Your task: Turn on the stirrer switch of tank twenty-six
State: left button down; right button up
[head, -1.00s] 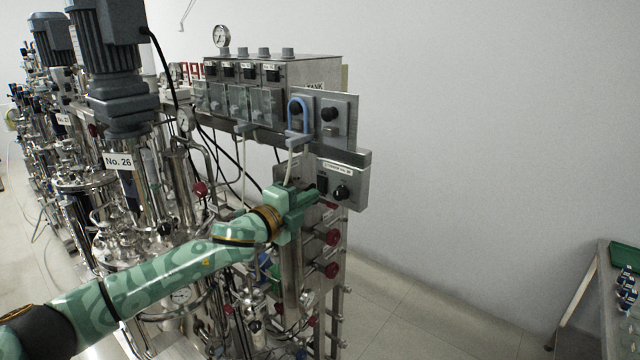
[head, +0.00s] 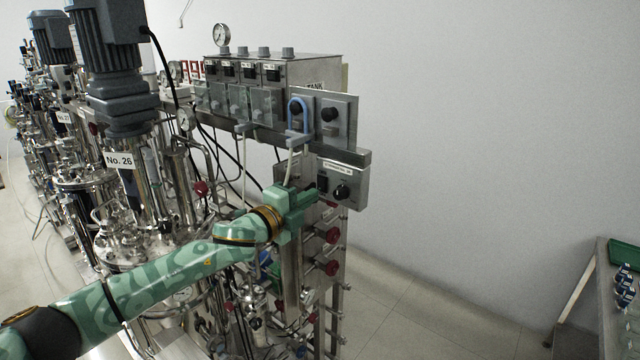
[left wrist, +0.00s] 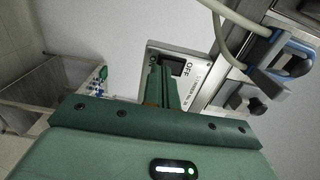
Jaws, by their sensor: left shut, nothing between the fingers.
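The grey stirrer control box (head: 354,184) hangs below the rail at the right end of the skid. In the left wrist view the box's label seems to read stirrer No. 26, and OFF stands beside the switch (left wrist: 176,68). Tank twenty-six (head: 119,160) bears a "No. 26" plate. My left gripper (head: 314,194) is shut and empty, its tips just in front of and slightly below the switch. Its fingers (left wrist: 161,88) partly cover the switch in the wrist view; contact cannot be told.
Red-handled valves (head: 331,268) sit below. A table (head: 604,290) stands at the far right. The floor between is clear.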

pick_arm(q)
jog(key=shift+w+d, duration=0.1)
jog(key=shift+w, duration=0.05)
jog(key=shift+w+d, duration=0.3)
jog(key=shift+w, duration=0.15)
jog(key=shift+p+v, duration=0.4)
jog(key=shift+v, duration=0.4)
jog(key=p+v, duration=0.3)
jog(key=v, duration=0.4)
jog(key=shift+w, duration=0.1)
